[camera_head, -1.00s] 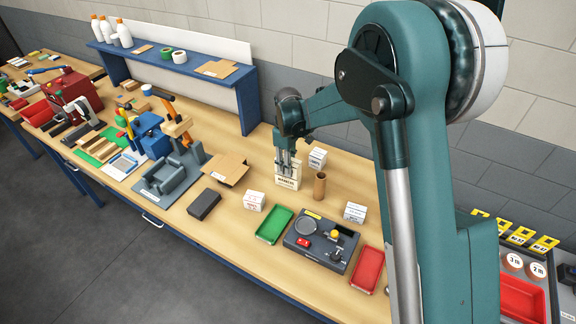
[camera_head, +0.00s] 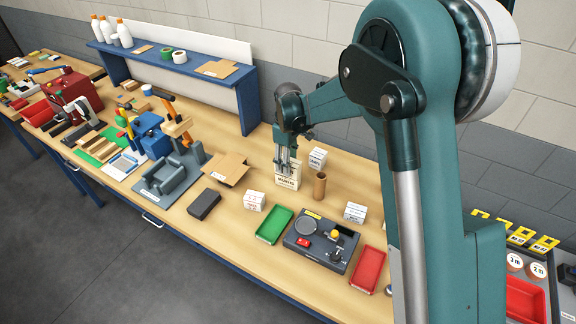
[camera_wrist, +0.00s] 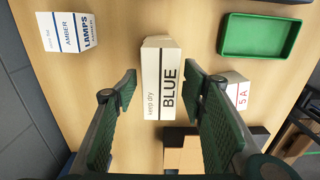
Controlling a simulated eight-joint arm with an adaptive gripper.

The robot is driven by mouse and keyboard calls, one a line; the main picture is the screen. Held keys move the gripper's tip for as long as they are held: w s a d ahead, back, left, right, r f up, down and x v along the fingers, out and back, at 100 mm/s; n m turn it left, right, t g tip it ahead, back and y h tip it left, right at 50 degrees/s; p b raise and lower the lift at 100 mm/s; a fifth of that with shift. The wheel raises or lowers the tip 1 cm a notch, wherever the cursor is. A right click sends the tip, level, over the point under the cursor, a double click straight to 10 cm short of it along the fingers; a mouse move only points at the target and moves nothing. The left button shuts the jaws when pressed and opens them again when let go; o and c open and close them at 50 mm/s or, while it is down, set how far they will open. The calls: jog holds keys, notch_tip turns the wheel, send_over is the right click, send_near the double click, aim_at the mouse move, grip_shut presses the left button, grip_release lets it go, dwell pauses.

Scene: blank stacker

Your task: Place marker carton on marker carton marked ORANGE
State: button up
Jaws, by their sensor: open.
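A pale marker carton (camera_head: 288,183) stands upright on the bench, with dark lettering on its front. In the wrist view a carton with BLUE and "keep dry" on its face (camera_wrist: 160,85) lies between my spread fingers, with a gap on both sides. My gripper (camera_wrist: 160,90) is open. In the head view my gripper (camera_head: 285,168) is at the upper part of the pale carton and covers some of it. No ORANGE lettering can be read, and I cannot tell whether one or two cartons are stacked there.
A lamps carton (camera_wrist: 70,32), a 5A carton (camera_wrist: 236,92) and a green tray (camera_wrist: 260,36) lie around. A brown tube (camera_head: 320,186) stands close on the right. A cardboard sheet (camera_head: 226,168) lies to the left. A dark device (camera_head: 320,262) and red tray (camera_head: 367,270) are nearer the front.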

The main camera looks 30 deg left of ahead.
notch_tip(320, 180, up, 10)
jog(key=shift+r, duration=0.2)
dwell(0.8)
jog(key=shift+d, duration=0.1)
jog(key=shift+d+r, duration=0.2)
jog(key=s+d+r+m+t, duration=0.1)
jog(key=d+r+m, duration=0.35)
jog(key=d, duration=0.75)
jog(key=s+d+r+m+t+y, duration=0.1)
jog(key=s+d+r, duration=0.1)
jog(key=d+r, duration=0.75)
jog(key=s+d+r+m+t, duration=0.1)
jog(key=d+r+m, duration=0.2)
jog(key=d, duration=1.1)
jog(key=s+d+f+m+t, duration=0.1)
jog(key=s+d+m, duration=0.3)
jog(key=s+d, duration=0.6)
jog(key=s+d+f+m+t+h, duration=0.1)
jog(key=s+d+m, duration=0.4)
jog(key=s+d, duration=0.6)
jog(key=d+f+t, duration=0.1)
jog(key=d+t, duration=0.1)
jog(key=d, duration=0.3)
jog(key=shift+f, duration=0.25)
